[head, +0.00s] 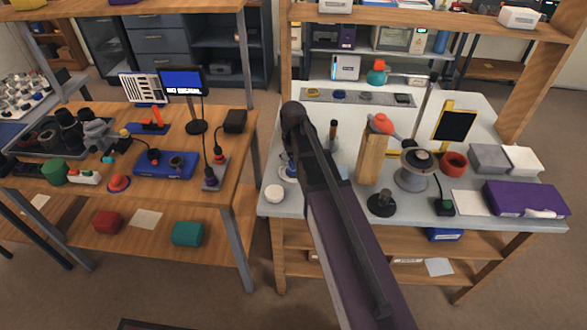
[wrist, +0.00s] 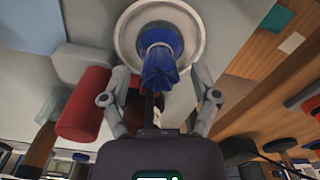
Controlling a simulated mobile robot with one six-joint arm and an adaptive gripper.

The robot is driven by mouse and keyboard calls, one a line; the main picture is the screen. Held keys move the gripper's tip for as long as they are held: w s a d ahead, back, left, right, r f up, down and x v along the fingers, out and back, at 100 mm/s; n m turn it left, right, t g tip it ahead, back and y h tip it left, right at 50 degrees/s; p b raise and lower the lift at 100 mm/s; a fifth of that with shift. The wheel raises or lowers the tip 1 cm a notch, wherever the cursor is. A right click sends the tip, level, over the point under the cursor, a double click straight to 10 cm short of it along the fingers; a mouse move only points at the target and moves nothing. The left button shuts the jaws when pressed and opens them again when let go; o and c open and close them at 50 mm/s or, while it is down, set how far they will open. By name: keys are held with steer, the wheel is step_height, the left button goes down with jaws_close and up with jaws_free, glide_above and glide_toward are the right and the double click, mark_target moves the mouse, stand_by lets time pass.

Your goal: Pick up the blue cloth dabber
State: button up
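The blue cloth dabber (wrist: 160,62) shows in the wrist view, its gathered blue cloth in front of a round white dish (wrist: 126,30). In the head view a small blue part of the dabber (head: 291,170) shows beside my dark arm, at the left end of the grey bench. My gripper (wrist: 161,78) is open. One finger is on each side of the dabber, with visible gaps between fingers and cloth. In the head view my arm hides most of the gripper.
A red cylinder (wrist: 84,104) is close to my left finger in the wrist view. A wooden block (head: 371,158) and a grey round device (head: 414,172) stand right of my arm.

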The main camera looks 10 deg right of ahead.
steer(key=c, duration=0.8)
steer(key=shift+r, duration=0.1)
step_height(320, 180, up, 3)
steer(key=p, duration=0.3)
steer(key=shift+r, duration=0.1)
steer(key=shift+s+r+p, duration=0.2)
steer(key=shift+r+p, duration=0.15)
steer(key=shift+p, duration=0.2)
steer(key=s, duration=1)
steer(key=s+d+r+p, duration=0.1)
steer(key=s, duration=0.4)
steer(key=shift+s, duration=0.3)
